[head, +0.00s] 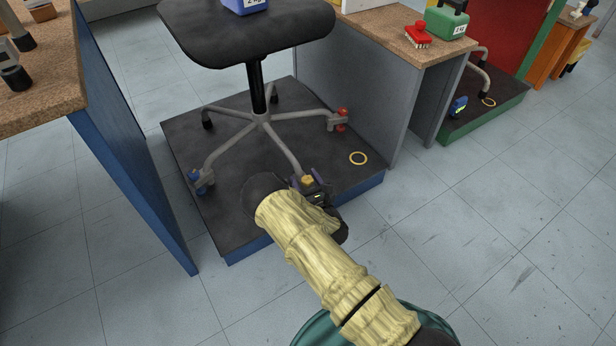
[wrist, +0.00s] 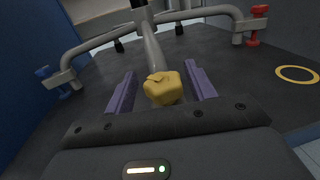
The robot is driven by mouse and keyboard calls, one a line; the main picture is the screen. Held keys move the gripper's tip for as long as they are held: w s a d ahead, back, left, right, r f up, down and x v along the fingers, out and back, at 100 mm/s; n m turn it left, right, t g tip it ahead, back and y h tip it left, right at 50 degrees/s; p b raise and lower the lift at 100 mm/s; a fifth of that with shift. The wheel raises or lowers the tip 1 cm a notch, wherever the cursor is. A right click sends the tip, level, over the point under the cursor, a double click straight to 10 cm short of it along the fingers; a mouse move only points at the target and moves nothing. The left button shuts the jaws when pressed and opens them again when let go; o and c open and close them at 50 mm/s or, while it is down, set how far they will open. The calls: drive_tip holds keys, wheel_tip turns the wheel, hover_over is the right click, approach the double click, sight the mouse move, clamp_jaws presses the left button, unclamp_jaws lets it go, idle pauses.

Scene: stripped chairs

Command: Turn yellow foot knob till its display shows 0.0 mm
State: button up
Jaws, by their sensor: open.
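The yellow foot knob (head: 307,181) is at the end of the chair leg nearest me, partly hidden by my wrist in the head view. In the wrist view the yellow knob (wrist: 162,88) sits between the two purple fingers of my gripper (wrist: 160,90). The fingers are apart, with a gap on each side of the knob. In the head view my gripper (head: 312,186) is low over the front of the dark platform. A small lit bar (wrist: 147,170) shows on my gripper's housing. No readable display in mm shows for the yellow knob.
The chair base (head: 262,120) stands on a dark platform (head: 230,232). A blue knob (head: 200,180) is at its left foot and a red knob (head: 342,118) at its right foot. A yellow ring (head: 358,158) lies on the right. Blue (head: 130,165) and grey (head: 345,85) panels flank the platform.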

drive_tip(key=shift+w+d, duration=0.1)
drive_tip(key=shift+w, duration=0.05)
drive_tip(key=shift+s, duration=0.2)
drive_tip(key=shift+c, duration=0.2)
drive_tip(key=shift+d, duration=0.3)
drive_tip(key=c, duration=0.9)
drive_tip(key=shift+a, duration=0.1)
drive_tip(key=shift+c, duration=0.2)
drive_tip(key=shift+h, duration=0.5)
